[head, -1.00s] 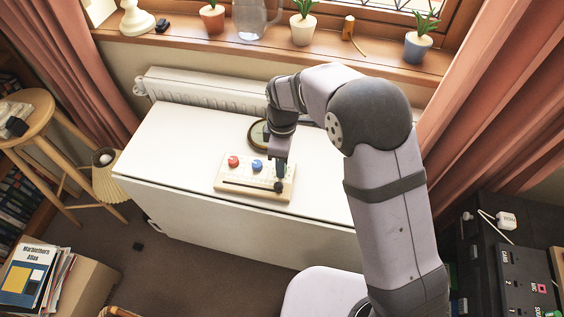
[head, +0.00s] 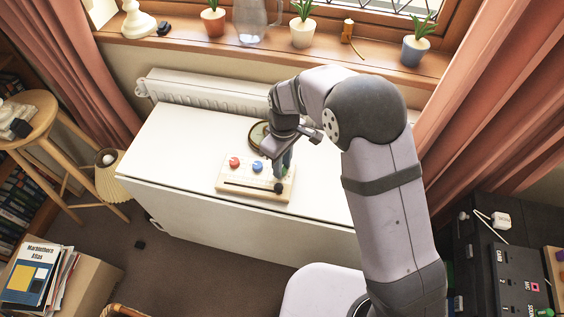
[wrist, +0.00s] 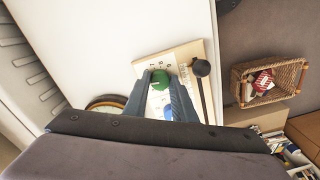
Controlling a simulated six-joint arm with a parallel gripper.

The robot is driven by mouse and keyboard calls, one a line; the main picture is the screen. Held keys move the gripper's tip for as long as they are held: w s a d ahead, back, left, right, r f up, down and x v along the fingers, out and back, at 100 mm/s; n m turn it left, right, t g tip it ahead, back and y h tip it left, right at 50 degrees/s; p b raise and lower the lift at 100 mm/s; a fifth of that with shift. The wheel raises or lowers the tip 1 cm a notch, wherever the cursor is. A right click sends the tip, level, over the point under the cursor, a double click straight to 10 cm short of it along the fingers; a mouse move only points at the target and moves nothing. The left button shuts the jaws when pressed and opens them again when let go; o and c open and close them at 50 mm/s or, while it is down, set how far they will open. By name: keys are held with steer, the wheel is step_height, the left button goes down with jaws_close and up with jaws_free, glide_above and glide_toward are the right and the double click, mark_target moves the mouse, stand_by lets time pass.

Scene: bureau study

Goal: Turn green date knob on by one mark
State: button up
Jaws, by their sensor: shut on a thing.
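A pale wooden board (head: 240,188) with a row of coloured knobs lies on the white table. In the head view the red knob (head: 235,162) and blue knob (head: 257,166) are clear, and my gripper (head: 282,172) is at the right end of the board. In the wrist view the green knob (wrist: 160,78) sits between the fingertips of my gripper (wrist: 161,82), which is shut on it. A blue knob (wrist: 168,112) shows lower between the fingers. Marks are printed near the green knob, partly hidden.
A dark slider bar with a black ball end (wrist: 201,68) runs along the board beside the knobs. A round dark-rimmed dish (head: 256,136) stands behind the board. The white table (head: 180,140) is clear to the left.

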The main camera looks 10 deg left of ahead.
steer(key=shift+m, duration=0.5)
steer(key=o, duration=1.1)
step_height(320, 180, up, 7)
steer(key=shift+w+b, duration=0.15)
steer(key=shift+b, duration=0.15)
steer(key=shift+r, duration=0.15)
